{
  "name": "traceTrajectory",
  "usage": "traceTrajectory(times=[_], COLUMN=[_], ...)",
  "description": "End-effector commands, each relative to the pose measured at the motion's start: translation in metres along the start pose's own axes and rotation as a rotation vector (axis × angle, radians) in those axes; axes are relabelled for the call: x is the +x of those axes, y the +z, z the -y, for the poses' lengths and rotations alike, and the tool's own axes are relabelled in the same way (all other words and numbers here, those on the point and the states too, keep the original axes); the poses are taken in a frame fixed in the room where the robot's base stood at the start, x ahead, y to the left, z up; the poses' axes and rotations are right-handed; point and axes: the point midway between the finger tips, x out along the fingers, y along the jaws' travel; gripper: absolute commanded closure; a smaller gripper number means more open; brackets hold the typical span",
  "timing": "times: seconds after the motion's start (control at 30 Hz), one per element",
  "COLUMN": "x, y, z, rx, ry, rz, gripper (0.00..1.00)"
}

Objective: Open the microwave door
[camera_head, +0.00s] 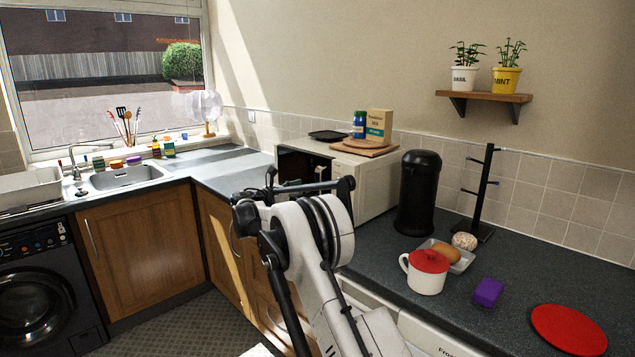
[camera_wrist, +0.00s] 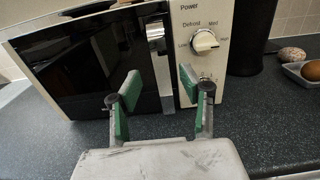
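The microwave is cream with a dark glass door (camera_wrist: 85,65) and looks shut in the wrist view. In the head view the microwave (camera_head: 372,185) stands on the counter, its front partly hidden by my arm. A vertical silver and black door handle (camera_wrist: 156,45) runs along the door's right edge, beside the control panel (camera_wrist: 200,15). My gripper (camera_wrist: 160,82) is open, with green-padded fingers pointing at the microwave. In the wrist picture the handle's lower part lies between the two fingers. I cannot tell whether either finger touches it.
On the microwave are a wooden board (camera_head: 364,149) with a box and jar, and a dark tray (camera_head: 328,135). To its right stand a black canister (camera_head: 418,192), a mug rack (camera_head: 481,195), a red-lidded mug (camera_head: 427,272) and a tray with eggs. The counter left of it is mostly clear.

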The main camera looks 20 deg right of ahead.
Motion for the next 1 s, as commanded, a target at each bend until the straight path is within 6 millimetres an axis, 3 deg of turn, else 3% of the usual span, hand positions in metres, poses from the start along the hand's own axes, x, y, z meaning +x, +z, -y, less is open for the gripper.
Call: traceTrajectory(times=[0.2, 0.43, 0.87, 1.0], x=[0.042, 0.070, 0.080, 0.080], y=[0.000, 0.000, 0.000, 0.000], z=[0.001, 0.001, 0.000, 0.000], rx=[0.001, 0.001, 0.001, 0.001], ry=[-0.002, -0.001, 0.000, 0.000], rz=[0.000, -0.001, -0.001, -0.001], gripper=[0.60, 0.60, 0.60, 0.76])
